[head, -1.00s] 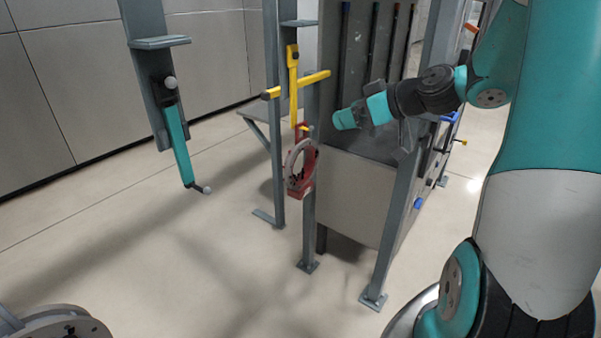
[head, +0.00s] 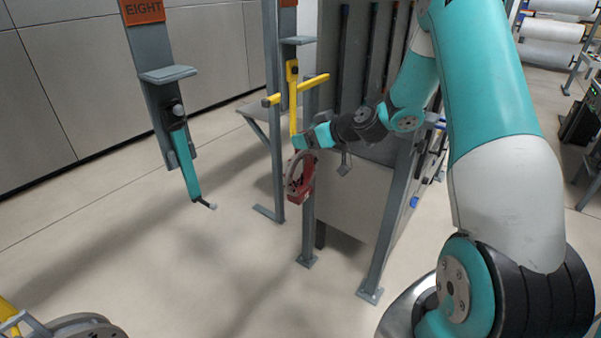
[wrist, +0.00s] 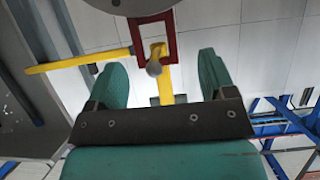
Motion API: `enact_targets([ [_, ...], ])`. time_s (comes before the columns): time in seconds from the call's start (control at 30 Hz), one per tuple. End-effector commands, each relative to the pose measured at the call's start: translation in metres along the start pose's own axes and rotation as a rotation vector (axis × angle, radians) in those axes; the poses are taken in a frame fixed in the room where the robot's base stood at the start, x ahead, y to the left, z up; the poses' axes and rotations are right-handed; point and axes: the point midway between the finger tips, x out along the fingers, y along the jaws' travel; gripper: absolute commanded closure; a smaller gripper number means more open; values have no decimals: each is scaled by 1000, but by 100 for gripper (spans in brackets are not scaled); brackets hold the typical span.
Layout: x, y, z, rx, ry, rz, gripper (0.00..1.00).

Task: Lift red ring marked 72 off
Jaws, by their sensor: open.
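The red ring (head: 303,188) hangs from a yellow hook (head: 293,100) near the picture's middle in the head view; a grey round part sits on its face. I cannot read the number 72. In the wrist view, its red square loop (wrist: 171,40) surrounds the end of the yellow hook (wrist: 60,64). My gripper (head: 304,141) is at the top of the ring in the head view. In the wrist view my gripper (wrist: 162,75) is open, its teal fingers on either side of the hook's stem and just short of the loop. Contact does not show.
A grey panel stand (head: 350,205) with upright posts stands right behind the ring.

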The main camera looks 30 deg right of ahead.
Motion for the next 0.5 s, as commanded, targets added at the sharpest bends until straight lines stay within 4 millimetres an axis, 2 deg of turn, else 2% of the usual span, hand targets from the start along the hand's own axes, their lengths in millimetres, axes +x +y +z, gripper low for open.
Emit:
enact_targets([
  [0.03,5,1,-6,2,-1,-2,23],
  [0.23,30,3,-3,0,0,-1,23],
  [0.5,34,3,-1,0,1,1,23],
])
